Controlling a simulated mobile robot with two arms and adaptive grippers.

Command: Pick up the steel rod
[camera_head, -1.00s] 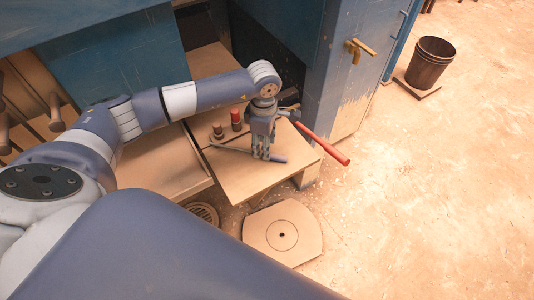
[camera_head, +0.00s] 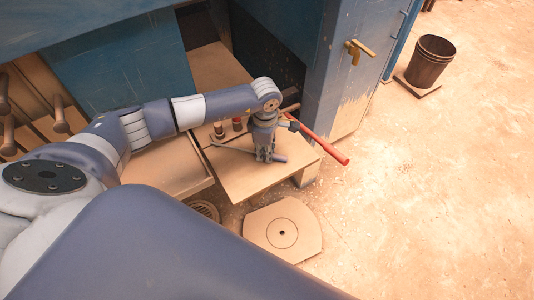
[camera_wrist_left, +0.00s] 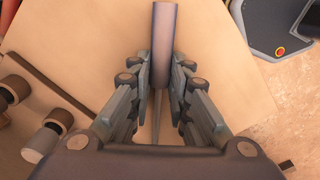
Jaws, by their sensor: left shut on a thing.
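The steel rod lies across the small wooden table, with its thicker grey-violet end (camera_head: 280,158) at the right and a thinner part running left. My left gripper (camera_head: 265,158) points down at the rod from above. In the left wrist view the rod's thick end (camera_wrist_left: 164,35) runs up between the two fingers of the left gripper (camera_wrist_left: 161,75), which are shut on it. The thin part shows below, between the finger links. I cannot tell any gap between rod and tabletop. My right gripper is in no view.
A red-handled bar (camera_head: 325,145) sticks out past the table's right edge, close to my gripper. A blue cabinet (camera_head: 345,85) stands behind.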

